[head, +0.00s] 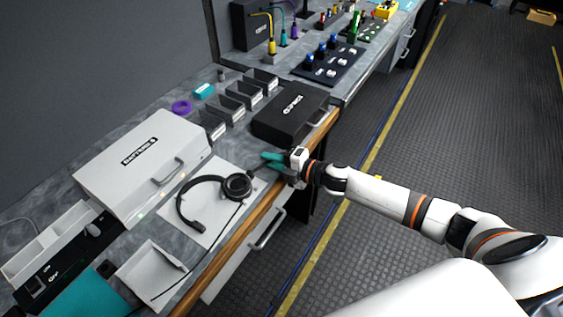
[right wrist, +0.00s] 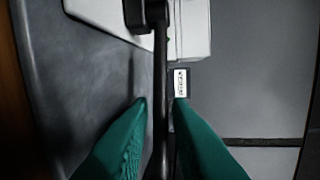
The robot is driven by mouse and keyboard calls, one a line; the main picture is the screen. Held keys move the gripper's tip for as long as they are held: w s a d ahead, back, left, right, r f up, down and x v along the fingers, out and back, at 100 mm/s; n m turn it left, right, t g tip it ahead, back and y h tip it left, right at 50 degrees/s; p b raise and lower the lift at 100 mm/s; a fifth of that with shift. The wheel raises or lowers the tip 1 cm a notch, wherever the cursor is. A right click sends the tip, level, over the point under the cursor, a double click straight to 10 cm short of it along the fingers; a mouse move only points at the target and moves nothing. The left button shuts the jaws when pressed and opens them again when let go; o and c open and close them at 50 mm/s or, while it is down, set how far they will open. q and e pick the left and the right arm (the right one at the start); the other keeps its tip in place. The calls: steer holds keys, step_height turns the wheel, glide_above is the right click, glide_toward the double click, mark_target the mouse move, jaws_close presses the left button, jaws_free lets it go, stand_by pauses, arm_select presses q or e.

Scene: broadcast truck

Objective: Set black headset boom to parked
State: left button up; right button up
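The black headset (head: 238,187) lies on a white mat (head: 215,228) on the grey worktop, its headband loop to the left. A thin dark boom runs from the right earcup toward my right gripper (head: 268,160). In the right wrist view, the boom (right wrist: 160,90) passes lengthwise between the teal fingertips of my right gripper (right wrist: 160,102). A narrow gap shows on each side, so the fingers look open around it. The boom's near end is hidden between the fingers. My left gripper is not in view.
A black case (head: 290,112) stands just behind my right gripper. A light grey case (head: 142,165) stands left of the headset. A white tray (head: 152,270) lies in front. The worktop's wooden edge (head: 238,240) runs beneath my right arm; the floor beyond is clear.

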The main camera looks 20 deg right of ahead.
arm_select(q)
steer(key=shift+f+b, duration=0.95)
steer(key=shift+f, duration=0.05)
arm_select(e)
steer(key=v, duration=1.1)
steer(key=shift+s+d, duration=0.25)
steer(key=shift+s, duration=0.05)
steer(key=shift+r, duration=0.1)
